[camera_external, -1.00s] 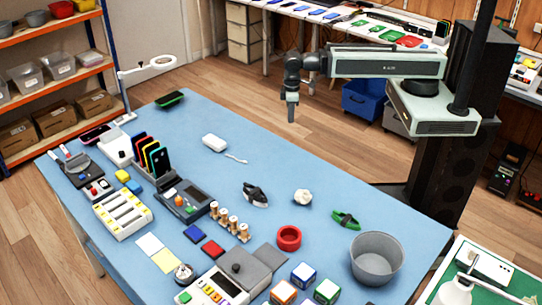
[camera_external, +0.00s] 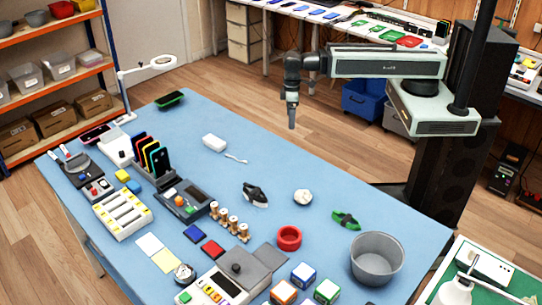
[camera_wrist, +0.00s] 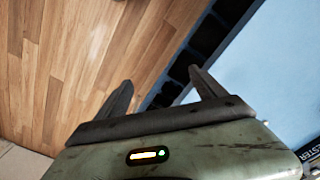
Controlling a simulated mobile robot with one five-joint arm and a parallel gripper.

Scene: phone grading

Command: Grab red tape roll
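The red tape roll (camera_external: 289,238) lies flat on the blue table (camera_external: 300,165), towards its front right part in the external view. It is a short red ring. My gripper (camera_external: 291,120) hangs pointing down near the table's far edge, well behind the roll and apart from it. In the wrist view my gripper (camera_wrist: 158,92) shows two dark fingers spread wide with nothing between them. The wrist view shows wooden floor and the blue table's edge, not the tape roll.
A grey bin (camera_external: 376,259) stands right of the roll. Wooden spools (camera_external: 229,222) stand to its left, and coloured cubes (camera_external: 303,275) sit in front. A green strap (camera_external: 345,219), a white coil (camera_external: 302,197) and a black-and-white item (camera_external: 255,194) lie behind it. The table's far middle is clear.

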